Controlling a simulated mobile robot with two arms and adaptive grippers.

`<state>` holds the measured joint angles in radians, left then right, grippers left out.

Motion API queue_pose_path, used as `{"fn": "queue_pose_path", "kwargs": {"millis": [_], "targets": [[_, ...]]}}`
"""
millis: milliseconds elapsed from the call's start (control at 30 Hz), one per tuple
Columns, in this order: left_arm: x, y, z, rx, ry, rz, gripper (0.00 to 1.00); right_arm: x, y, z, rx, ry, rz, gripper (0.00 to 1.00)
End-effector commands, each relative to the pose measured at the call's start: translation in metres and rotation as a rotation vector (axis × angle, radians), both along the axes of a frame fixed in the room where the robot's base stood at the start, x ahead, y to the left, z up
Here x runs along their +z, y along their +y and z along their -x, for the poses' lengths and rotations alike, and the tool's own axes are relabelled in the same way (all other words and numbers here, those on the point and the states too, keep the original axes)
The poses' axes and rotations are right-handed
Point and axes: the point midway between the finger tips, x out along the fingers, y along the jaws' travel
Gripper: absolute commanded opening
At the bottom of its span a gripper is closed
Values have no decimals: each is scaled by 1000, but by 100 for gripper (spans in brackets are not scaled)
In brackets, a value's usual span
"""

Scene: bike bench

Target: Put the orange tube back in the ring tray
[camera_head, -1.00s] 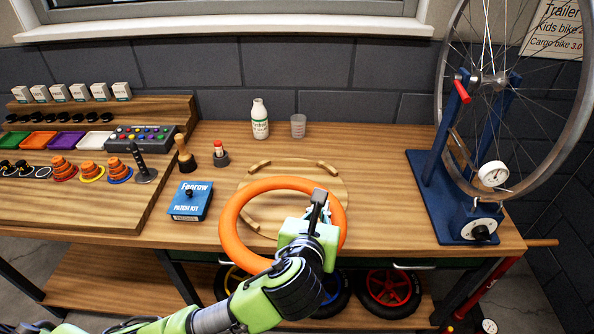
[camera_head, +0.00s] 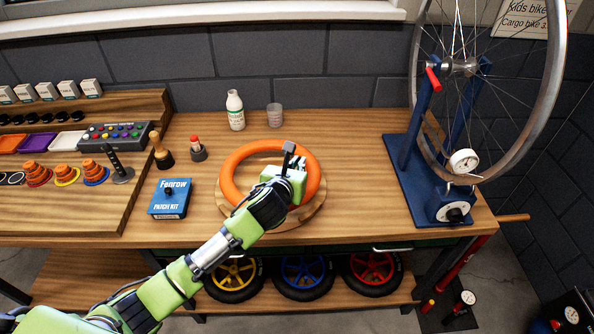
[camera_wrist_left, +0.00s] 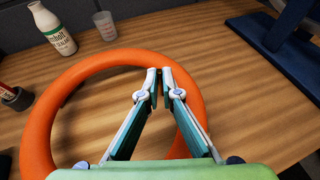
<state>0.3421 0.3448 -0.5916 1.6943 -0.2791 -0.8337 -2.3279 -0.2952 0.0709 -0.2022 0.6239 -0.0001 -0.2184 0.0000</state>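The orange tube (camera_head: 229,180) is a thick ring directly over the round wooden ring tray (camera_head: 303,215) on the bench. The tray's rim shows below the tube at the front; its raised pieces are mostly hidden. I cannot tell whether the tube touches the tray. My left gripper (camera_head: 299,163) reaches over the ring from the front. In the left wrist view, its fingertips (camera_wrist_left: 159,72) are close together at the tube's band (camera_wrist_left: 95,62), shut on it. My right gripper is in neither view.
A white bottle (camera_head: 235,110) and a clear cup (camera_head: 274,115) stand behind the tray. A blue patch kit box (camera_head: 169,198) and a wood-handled tool (camera_head: 162,152) are at left. A blue wheel stand (camera_head: 408,165) rises at right. Bare bench lies between tray and stand.

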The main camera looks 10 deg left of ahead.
Motion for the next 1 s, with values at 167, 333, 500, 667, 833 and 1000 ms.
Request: {"fn": "queue_pose_path", "kwargs": {"millis": [167, 333, 500, 667, 833, 1000], "targets": [[-8, 3, -7, -1, -2, 1, 0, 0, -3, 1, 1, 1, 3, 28], [-31, 4, -9, 0, 4, 4, 0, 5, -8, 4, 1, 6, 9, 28], [-43, 5, -10, -1, -1, 2, 0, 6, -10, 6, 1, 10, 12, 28], [-43, 5, -10, -2, -2, 1, 0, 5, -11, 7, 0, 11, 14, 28], [-47, 5, -10, -2, -1, 1, 7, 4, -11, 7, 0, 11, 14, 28], [-46, 4, -10, -2, 0, 1, 21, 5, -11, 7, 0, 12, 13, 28]]}}
